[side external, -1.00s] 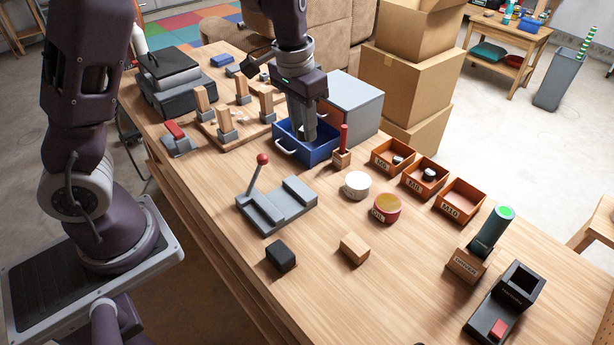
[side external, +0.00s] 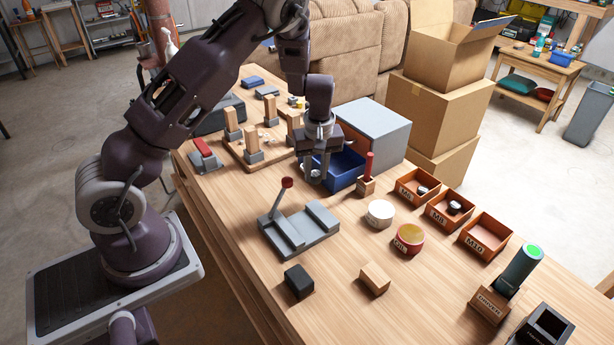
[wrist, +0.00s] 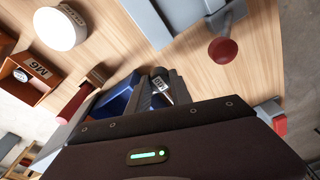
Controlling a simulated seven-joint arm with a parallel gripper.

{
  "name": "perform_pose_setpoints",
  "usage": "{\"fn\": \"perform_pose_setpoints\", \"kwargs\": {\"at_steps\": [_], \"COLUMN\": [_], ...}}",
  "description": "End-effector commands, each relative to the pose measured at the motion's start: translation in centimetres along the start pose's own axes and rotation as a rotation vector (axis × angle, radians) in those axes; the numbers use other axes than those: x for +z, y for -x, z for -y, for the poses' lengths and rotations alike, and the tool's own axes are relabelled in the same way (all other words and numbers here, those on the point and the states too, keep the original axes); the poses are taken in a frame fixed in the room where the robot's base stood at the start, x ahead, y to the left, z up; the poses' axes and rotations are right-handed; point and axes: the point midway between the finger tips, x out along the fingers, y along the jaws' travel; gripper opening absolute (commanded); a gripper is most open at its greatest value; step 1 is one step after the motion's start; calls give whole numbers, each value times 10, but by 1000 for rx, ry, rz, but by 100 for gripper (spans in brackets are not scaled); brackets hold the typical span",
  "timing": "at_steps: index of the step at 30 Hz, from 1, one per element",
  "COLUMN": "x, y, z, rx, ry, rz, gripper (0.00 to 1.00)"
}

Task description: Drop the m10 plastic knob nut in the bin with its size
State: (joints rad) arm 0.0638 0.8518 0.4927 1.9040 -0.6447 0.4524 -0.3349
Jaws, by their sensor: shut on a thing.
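My gripper (side external: 315,178) is shut on a small dark knob nut just above the near left side of the open blue drawer (side external: 346,168). In the wrist view the black knob nut (wrist: 157,72) with a small white label shows between the fingertips (wrist: 160,92); its print is too small to read surely. Three orange bins stand in a row to the right: the M6 bin (side external: 417,187) and the M8 bin (side external: 450,209) each hold a nut, and the M10 bin (side external: 486,237) is empty. The M6 bin also shows in the wrist view (wrist: 28,78).
A red-handled tool in a wooden block (side external: 367,178), a white round container (side external: 380,213) and a red-and-yellow tin (side external: 408,238) stand between my gripper and the bins. A grey fixture with a red-knobbed lever (side external: 300,230) is in front. The grey drawer cabinet (side external: 372,130) is behind.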

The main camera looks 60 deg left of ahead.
Motion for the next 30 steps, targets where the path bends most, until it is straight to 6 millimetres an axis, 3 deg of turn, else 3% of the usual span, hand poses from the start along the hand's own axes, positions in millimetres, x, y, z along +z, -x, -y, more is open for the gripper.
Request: {"fn": "perform_pose_setpoints", "kwargs": {"at_steps": [3,12,23,24,26,30], "x": [4,10,10,10,10,10], "y": [-27,-73,-79,-78,-78,-78], "z": [1,1,0,0,0,0], "rx": [-3,-2,0,0,1,0], "ry": [1,-2,-4,-4,-5,-5], "rz": [4,4,1,1,1,1], "gripper": [0,0,0,34,45,48]}}
